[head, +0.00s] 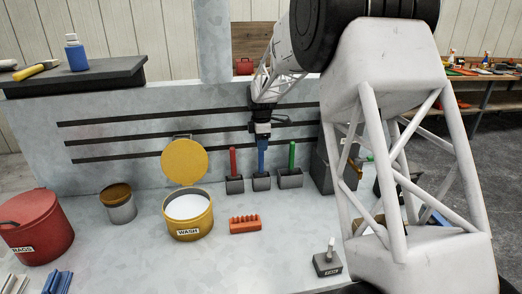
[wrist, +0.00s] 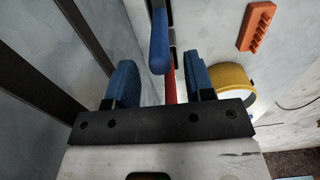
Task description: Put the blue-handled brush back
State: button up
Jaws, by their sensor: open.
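The blue-handled brush (head: 262,163) stands upright in the middle grey holder (head: 261,183), between a red-handled one (head: 233,160) and a green-handled one (head: 292,155). Its bristles are hidden. My gripper (head: 263,146) is directly above it, pointing down, at the top of the handle. In the wrist view the blue handle (wrist: 159,40) lies in the gap between the two blue fingers of my gripper (wrist: 160,82), which are apart. I see clear space between each finger and the handle. The red handle shows behind it in the wrist view (wrist: 170,86).
A red RAGS bin (head: 36,228) and a metal can (head: 121,207) are at left. Dark rails (head: 150,143) line the wall behind.

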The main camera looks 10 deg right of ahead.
notch_tip(320, 180, up, 8)
jog(key=shift+f, duration=0.1)
jog(key=shift+s, duration=0.1)
dwell(0.9)
jog(key=shift+s+r, duration=0.25)
jog(key=s+r+m+t, duration=0.1)
jog(key=s+r+m, duration=0.3)
jog(key=s, duration=0.9)
jog(key=s+r+m, duration=0.4)
jog(key=s+m, duration=0.1)
jog(key=s, duration=0.9)
jog(key=s+f+m, duration=0.2)
jog(key=s+m, duration=0.1)
jog(key=s, duration=0.6)
jog(key=s+f+m+t, duration=0.1)
jog(key=s+f+m, duration=0.1)
jog(key=s, duration=0.8)
jog(key=s+f+m, duration=0.2)
jog(key=s+m, duration=0.2)
jog(key=s, duration=0.5)
jog(key=shift+s+d+f+t, duration=0.15)
jog(key=shift+d+f+t, duration=0.15)
jog(key=shift+d+f, duration=0.1)
